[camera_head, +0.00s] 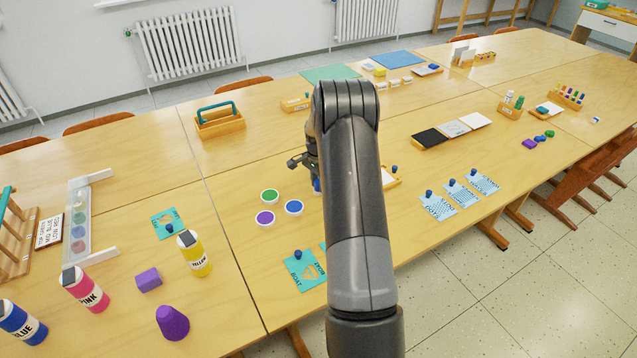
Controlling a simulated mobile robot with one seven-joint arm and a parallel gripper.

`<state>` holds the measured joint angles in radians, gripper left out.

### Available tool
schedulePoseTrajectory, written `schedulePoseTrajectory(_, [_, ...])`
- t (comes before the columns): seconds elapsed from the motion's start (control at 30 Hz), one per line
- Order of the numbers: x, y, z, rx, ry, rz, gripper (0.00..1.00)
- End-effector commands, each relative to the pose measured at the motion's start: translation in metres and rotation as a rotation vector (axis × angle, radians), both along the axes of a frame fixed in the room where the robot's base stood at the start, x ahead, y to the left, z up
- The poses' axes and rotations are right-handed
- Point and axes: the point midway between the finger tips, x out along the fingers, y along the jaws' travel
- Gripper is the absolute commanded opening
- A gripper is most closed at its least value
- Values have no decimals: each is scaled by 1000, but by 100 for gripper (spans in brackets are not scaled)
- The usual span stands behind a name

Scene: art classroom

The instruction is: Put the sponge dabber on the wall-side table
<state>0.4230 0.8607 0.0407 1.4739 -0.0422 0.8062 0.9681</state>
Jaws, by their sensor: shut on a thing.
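My gripper (306,162) shows at the left edge of my arm, above the near table, with much of it hidden behind the arm. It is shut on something. A small blue bit (316,185) shows just below it and looks like part of the sponge dabber; the rest is hidden, and I cannot make out its shape. The wall-side table (258,137) is the far row of wooden tops, along the wall with the radiators. Part of its top is bare.
A wooden carrier with a teal handle (219,121) and a green mat (330,74) are on the wall-side table. A yellow bottle (194,254) stands at near left.

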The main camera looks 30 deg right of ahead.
Motion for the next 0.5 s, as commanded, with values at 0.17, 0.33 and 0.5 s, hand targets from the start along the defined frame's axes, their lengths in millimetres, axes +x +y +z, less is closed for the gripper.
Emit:
schedulePoseTrajectory(0.17, [0,0,-3,1,1,0,4])
schedulePoseTrajectory(0.33, [0,0,-3,0,1,0,37])
schedulePoseTrajectory(0.5, [0,0,-3,1,1,0,48])
